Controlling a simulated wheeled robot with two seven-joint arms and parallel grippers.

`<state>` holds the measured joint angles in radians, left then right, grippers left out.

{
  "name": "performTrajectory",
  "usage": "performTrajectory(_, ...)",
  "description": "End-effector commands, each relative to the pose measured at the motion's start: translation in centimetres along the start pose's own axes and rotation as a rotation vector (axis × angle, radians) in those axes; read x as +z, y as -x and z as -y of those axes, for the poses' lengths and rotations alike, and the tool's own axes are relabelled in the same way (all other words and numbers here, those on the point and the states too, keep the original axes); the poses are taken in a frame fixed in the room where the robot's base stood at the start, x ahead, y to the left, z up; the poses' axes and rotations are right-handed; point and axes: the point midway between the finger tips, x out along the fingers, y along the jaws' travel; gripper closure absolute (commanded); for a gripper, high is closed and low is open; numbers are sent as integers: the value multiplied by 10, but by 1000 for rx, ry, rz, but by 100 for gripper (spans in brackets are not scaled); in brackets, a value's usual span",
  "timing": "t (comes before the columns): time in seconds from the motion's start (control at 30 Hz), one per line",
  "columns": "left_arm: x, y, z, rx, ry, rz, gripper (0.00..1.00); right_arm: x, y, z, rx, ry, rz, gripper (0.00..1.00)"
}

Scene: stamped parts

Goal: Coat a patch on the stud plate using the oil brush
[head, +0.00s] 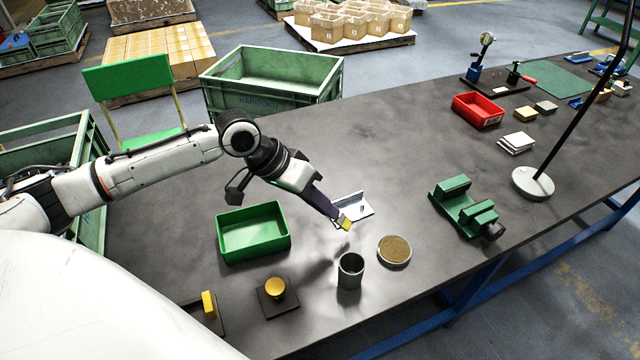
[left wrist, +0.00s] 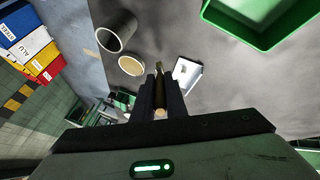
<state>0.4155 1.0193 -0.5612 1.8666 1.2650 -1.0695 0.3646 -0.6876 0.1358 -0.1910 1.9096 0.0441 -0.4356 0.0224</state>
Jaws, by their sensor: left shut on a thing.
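My left gripper (head: 322,203) reaches in from the left and is shut on the oil brush. The brush's yellowish bristle end (head: 345,223) points down at the near edge of the stud plate (head: 361,210); I cannot tell whether it touches. The plate is a light metal piece with an upright flange, lying on the bench and partly hidden by the gripper. In the left wrist view the brush (left wrist: 158,68) shows between the gripper's fingers (left wrist: 160,92), with the plate (left wrist: 186,73) just to their right. My right gripper is not in view.
Near the brush stand a dark open cup (head: 350,272) and a round tin with a brown top (head: 394,250). A green tray (head: 253,250) lies left of the plate. A green fixture (head: 466,208) stands to the right. The bench between plate and fixture is clear.

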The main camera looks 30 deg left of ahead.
Motion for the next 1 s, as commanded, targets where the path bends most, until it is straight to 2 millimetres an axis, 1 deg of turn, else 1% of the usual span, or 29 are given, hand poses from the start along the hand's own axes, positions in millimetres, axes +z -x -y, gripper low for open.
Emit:
performTrajectory(0.03, -2, 5, -3, 2, 0, 2, 100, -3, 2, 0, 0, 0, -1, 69)
performTrajectory(0.53, -20, 38, -19, 2, -1, 1, 100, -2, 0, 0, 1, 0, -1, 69)
performTrajectory(0.67, -22, 42, -21, 2, 0, 2, 100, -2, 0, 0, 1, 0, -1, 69)
performTrajectory(1.0, -22, 42, -21, 3, 0, 2, 100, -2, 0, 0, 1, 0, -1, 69)
